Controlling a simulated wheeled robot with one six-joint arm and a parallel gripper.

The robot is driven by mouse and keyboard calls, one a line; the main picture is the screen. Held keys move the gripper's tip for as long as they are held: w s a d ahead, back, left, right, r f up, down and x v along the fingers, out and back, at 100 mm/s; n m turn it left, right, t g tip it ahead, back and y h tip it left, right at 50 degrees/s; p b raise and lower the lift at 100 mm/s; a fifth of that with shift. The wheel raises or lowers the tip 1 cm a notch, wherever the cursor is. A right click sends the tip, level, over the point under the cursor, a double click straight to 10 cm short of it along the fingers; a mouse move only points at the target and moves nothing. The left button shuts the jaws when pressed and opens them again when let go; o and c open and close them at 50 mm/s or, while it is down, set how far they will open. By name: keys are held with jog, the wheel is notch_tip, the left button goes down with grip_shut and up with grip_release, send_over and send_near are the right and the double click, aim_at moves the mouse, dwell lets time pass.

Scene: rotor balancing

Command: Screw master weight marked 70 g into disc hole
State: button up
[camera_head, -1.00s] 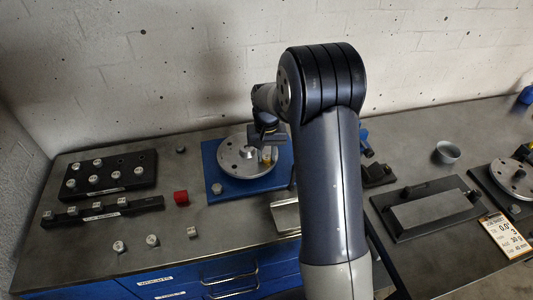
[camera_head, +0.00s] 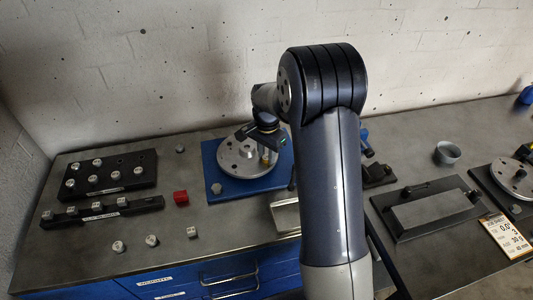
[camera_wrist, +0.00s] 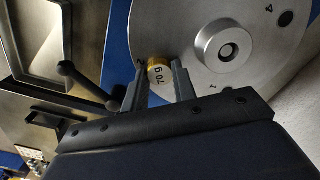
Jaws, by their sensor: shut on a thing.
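The weight is over the outer part of the grey disc (camera_wrist: 195,30), near a stamped number. The hole under it is hidden, and I cannot tell how deep it sits. The disc (camera_head: 232,165) lies on a blue base plate (camera_head: 218,191) and has a raised central hub (camera_wrist: 228,50).
Several loose weights lie in front. A silver tray (camera_head: 286,217) is close to my arm. A dark lever (camera_wrist: 82,82) shows left of my gripper.

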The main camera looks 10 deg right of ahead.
jog(key=m, duration=0.7)
jog(key=shift+m, duration=0.4)
jog(key=o, duration=0.6)
jog(key=shift+m, duration=0.4)
jog(key=o, duration=0.5)
jog(key=shift+c, duration=0.8)
jog(key=shift+r, duration=0.1)
notch_tip(320, 180, up, 6)
jog(key=p, duration=0.4)
